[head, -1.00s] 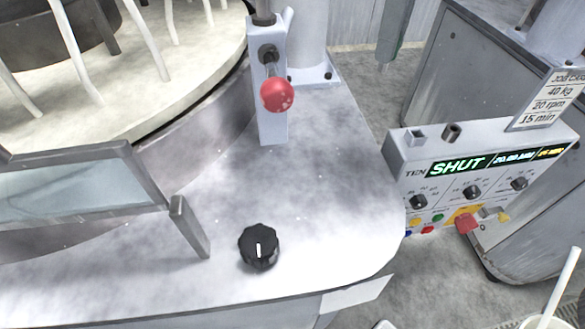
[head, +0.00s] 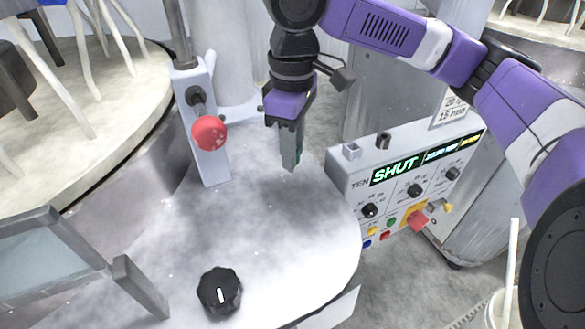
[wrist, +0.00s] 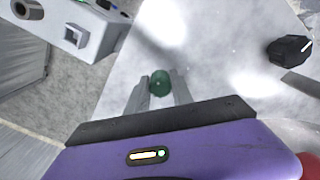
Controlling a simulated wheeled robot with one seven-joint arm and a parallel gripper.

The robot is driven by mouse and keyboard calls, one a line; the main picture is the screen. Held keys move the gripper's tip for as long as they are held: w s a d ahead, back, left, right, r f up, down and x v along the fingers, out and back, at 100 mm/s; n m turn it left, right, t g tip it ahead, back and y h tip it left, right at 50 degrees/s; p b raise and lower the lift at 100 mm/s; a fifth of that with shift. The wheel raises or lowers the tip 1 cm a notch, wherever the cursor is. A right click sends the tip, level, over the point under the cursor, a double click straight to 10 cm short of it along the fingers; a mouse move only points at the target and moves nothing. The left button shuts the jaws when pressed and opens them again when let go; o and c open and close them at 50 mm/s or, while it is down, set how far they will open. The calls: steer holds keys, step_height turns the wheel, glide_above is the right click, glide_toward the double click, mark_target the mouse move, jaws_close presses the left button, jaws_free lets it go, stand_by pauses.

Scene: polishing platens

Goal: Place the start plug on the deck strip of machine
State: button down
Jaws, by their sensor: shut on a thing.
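My gripper (head: 291,165) points down over the far right part of the pale mottled deck strip (head: 270,235) of the machine. In the wrist view my gripper (wrist: 158,90) is shut on a small round green piece, which I take as the start plug (wrist: 159,83). The deck strip (wrist: 215,75) lies below it. The plug is mostly hidden by the fingers in the head view. I cannot tell how large the gap between plug and deck is.
A black knob (head: 220,291) stands on the near deck, and a red ball lever (head: 209,133) on a post to the left. A control panel reading SHUT (head: 395,180) stands off the deck's right edge. The middle deck is clear.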

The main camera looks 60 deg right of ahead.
steer(key=shift+f, duration=2.5)
steer(key=shift+f, duration=0.15)
steer(key=c, duration=1.1)
jaws_free()
step_height(320, 180, up, 12)
steer(key=shift+r, duration=0.2)
steer(key=shift+s, duration=0.1)
